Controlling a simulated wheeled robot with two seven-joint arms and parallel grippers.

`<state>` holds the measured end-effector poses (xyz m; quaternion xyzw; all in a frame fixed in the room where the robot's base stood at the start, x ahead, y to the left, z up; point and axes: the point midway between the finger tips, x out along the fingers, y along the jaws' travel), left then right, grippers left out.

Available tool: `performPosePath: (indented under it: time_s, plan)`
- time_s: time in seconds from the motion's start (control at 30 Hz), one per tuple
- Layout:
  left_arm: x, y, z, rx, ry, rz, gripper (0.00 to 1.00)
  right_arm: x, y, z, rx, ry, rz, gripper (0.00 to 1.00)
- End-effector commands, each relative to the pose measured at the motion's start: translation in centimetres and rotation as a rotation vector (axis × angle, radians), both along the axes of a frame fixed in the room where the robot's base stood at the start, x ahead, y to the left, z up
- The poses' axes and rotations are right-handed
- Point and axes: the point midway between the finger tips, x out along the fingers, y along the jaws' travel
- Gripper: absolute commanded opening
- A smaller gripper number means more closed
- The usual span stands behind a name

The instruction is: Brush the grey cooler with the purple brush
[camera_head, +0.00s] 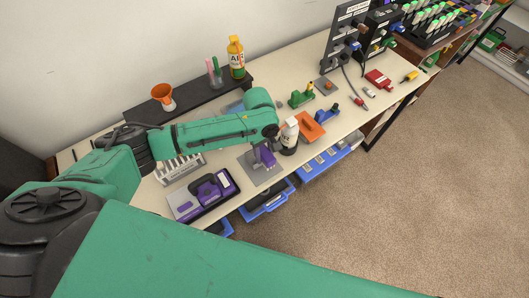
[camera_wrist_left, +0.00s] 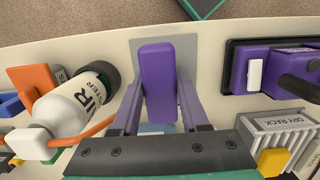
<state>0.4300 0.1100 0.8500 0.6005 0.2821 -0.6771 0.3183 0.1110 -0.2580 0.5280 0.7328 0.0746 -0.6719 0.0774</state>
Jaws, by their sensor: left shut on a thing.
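The purple brush (camera_head: 264,154) is upright over a flat grey plate (camera_head: 250,166) near the table's front edge. In the left wrist view the purple block (camera_wrist_left: 157,75) sits between the two fingers of my left gripper (camera_wrist_left: 160,95), which is shut on it. The grey plate (camera_wrist_left: 187,52) shows behind and beside the block. I cannot make out a grey cooler for certain; the plate is the grey thing nearest the brush. Whether the brush touches the plate is unclear. My right gripper is not in view.
A dark tray (camera_head: 207,198) with purple tools lies left. A grey dry rack (camera_head: 180,167) is behind it. Blue bins (camera_head: 266,200) hang below the front edge.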

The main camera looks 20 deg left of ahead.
Motion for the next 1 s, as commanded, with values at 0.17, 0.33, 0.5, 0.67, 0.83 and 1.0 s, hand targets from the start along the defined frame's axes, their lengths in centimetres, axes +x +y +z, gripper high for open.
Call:
performPosePath:
  time_s: [0.17,0.33,0.5,0.67,0.83,1.0]
  plan:
    - [0.0,0.0,-0.4,0.000,0.000,0.000,0.00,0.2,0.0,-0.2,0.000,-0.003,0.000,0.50]
    - [0.0,0.0,-0.8,-0.001,0.001,0.000,0.00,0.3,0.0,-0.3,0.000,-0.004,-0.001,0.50]
    - [0.0,0.0,-1.1,-0.001,0.001,0.001,0.00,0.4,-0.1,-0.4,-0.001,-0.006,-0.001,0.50]
    - [0.0,0.0,-1.4,-0.001,0.001,0.001,0.00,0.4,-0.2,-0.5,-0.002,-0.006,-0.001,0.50]
    - [0.0,0.0,-1.8,-0.001,0.000,0.000,0.00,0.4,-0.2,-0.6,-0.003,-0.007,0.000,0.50]
    - [0.3,0.3,-1.7,0.000,-0.001,0.002,0.00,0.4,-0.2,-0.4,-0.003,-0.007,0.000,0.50]
